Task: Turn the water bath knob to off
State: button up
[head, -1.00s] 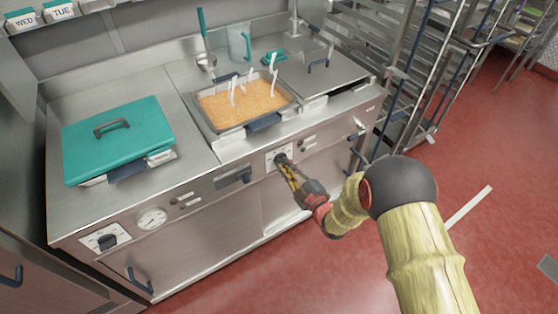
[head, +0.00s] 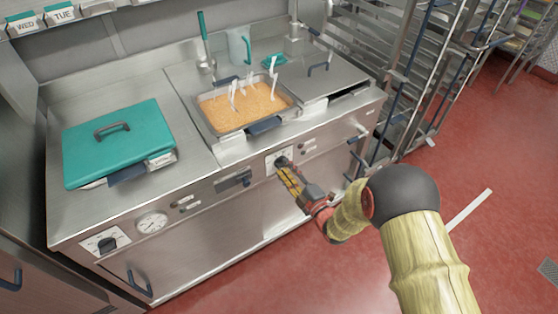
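A dark knob (head: 281,161) sits on a white dial plate (head: 272,163) on the steel front panel, below the pan of orange food. My gripper (head: 286,168) reaches up to this knob from the lower right, its fingertips at or against it. The fingers hide part of the knob, and I cannot tell whether they are closed on it or which mark it points to. A second dark knob (head: 107,244) is on a white plate at the panel's left end, beside a round gauge (head: 152,222); my gripper is well away from it.
The pan (head: 205,119) with several white utensils is set into the counter above my gripper. A teal lidded container (head: 118,140) stands at left. Metal racks (head: 400,70) stand at right; red floor (head: 480,170) is open.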

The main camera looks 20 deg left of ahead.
jog(key=v, duration=0.6)
jog(key=shift+s, duration=0.15)
jog(key=shift+d, duration=0.1)
dwell(0.3)
jog(key=s+d+f+m+g+h, duration=0.1)
jog(key=d+f+m+g+h, duration=0.1)
jog(key=d+f+m+h, duration=0.35)
jog(key=s+d+f+m+g+h, duration=0.2)
jog(key=d+f+m+h, duration=0.1)
jog(key=f, duration=0.6)
jog(key=s+d+r+m+g+h, duration=0.1)
jog(key=d+r+m+g+h, duration=0.15)
jog(key=d, duration=0.35)
jog(key=s+d+r+m+g+h+p, duration=0.1)
jog(key=s+d+r+m+p, duration=0.1)
jog(key=s+d+r+m, duration=0.65)
jog(key=s+d+r+g+h+p, duration=0.1)
jog(key=s+r, duration=0.4)
jog(key=r, duration=0.8)
jog(key=s+d+r+m+g+h+p, duration=0.1)
jog(key=s+d+r+m+p, duration=0.1)
jog(key=s+d+r+m, duration=0.65)
notch_tip(320, 180, up, 14)
jog(key=a+n+t+p, duration=0.1)
jog(key=n+t+p, duration=0.1)
jog(key=n+t, duration=0.1)
